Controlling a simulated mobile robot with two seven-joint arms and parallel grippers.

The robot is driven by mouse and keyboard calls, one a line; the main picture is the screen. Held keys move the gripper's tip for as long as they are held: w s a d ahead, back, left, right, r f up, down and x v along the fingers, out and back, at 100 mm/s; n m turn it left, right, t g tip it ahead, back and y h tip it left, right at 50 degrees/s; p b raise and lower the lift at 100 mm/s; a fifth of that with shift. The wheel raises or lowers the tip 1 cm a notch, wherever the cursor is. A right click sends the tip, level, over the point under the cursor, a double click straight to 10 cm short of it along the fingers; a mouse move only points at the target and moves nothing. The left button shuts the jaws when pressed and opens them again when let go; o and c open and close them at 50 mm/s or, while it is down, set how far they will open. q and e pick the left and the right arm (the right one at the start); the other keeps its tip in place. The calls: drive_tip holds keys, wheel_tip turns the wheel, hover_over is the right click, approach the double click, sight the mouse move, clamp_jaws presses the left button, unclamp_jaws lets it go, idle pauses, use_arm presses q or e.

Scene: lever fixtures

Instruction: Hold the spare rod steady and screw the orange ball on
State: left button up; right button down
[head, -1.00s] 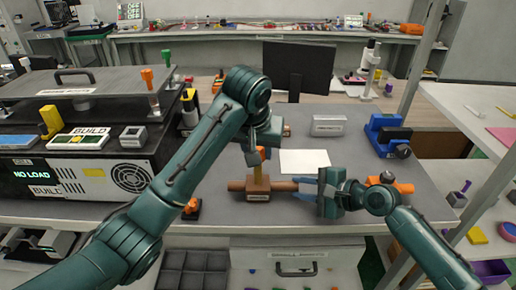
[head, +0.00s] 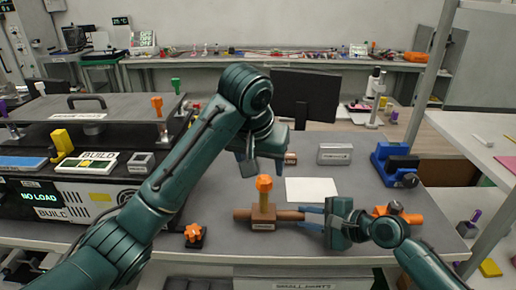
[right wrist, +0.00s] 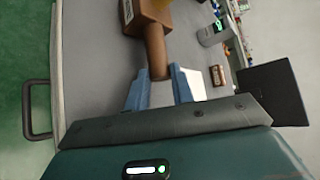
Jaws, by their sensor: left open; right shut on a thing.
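The orange ball (head: 264,183) sits on top of a short yellowish upright post on a brown block (head: 263,215). A brown rod (head: 242,214) lies level through the block. My right gripper (head: 312,222) is shut on the rod's right end; in the right wrist view the rod (right wrist: 156,55) runs between its blue fingers. My left gripper (head: 262,165) is open and empty, just above and behind the ball, apart from it as far as I can tell. Whether the ball is tight on the post cannot be seen.
A white sheet (head: 312,188) lies behind the block. An orange star knob (head: 194,233) is to the left, a blue clamp-like device (head: 395,163) to the right. A grey box (head: 335,153) and a monitor (head: 303,97) stand at the back. The bench (head: 340,255) in front is clear.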

use_arm(q)
drive_tip(key=v, duration=0.5)
drive_tip(key=shift+s+r, duration=0.1)
drive_tip(key=shift+r, duration=0.25)
use_arm(e)
drive_tip(key=c, duration=1.1)
unclamp_jaws()
drive_tip(key=shift+f, duration=0.1)
drive_tip(key=shift+s, duration=0.1)
